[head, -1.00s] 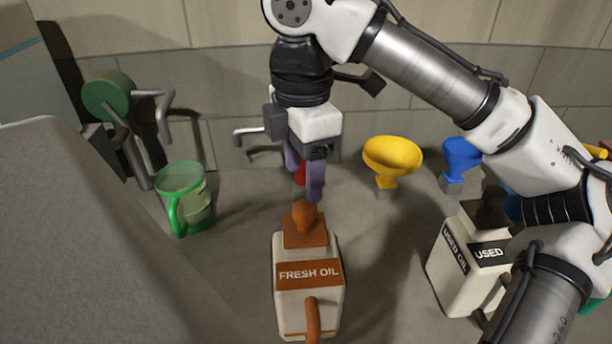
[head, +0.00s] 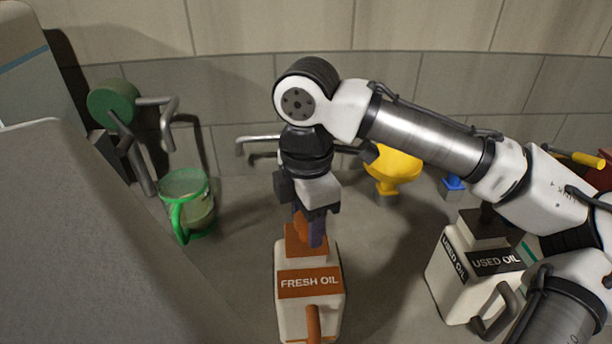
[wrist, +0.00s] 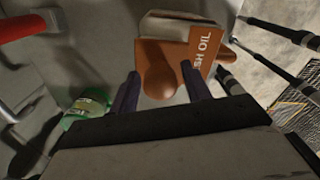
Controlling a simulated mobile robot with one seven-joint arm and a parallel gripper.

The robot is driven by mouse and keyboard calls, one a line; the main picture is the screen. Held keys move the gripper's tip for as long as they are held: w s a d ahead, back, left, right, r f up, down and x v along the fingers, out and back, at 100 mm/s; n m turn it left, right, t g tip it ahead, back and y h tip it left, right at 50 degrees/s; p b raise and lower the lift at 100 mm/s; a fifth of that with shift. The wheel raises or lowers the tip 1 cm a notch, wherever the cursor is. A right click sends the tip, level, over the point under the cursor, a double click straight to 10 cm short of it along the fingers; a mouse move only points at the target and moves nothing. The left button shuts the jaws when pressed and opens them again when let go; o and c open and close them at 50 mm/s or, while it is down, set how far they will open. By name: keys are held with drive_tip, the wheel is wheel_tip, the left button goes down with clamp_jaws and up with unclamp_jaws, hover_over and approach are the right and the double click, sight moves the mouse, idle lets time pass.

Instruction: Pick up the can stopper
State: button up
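The can stopper (head: 299,228) is an orange-brown knob on top of the white can (head: 290,316) labelled FRESH OIL. In the wrist view the stopper (wrist: 159,80) shows as a rounded knob between two purple fingers. My gripper (head: 308,232) is lowered over the can top, its fingers at the stopper's height. In the wrist view my gripper (wrist: 160,78) is open, one finger on each side of the stopper. A gap shows at the left finger; the right finger is close to the knob, and contact cannot be told. In the head view the fingers partly hide the stopper.
A green transparent jug (head: 188,203) stands to the left. A yellow funnel (head: 393,172) and a blue funnel (head: 454,184) stand behind to the right, partly hidden by my arm. A white USED OIL can (head: 455,285) stands right. A grey block (head: 90,230) fills the left foreground.

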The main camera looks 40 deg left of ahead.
drive_tip(key=c, duration=0.8)
drive_tip(key=shift+r, duration=0.1)
drive_tip(key=shift+c, duration=0.2)
wheel_tip(320, 180, up, 20)
drive_tip(key=o, duration=0.5)
drive_tip(key=c, duration=0.5)
wheel_tip(320, 180, up, 5)
drive_tip(key=p, duration=0.4)
drive_tip(key=shift+c, duration=0.2)
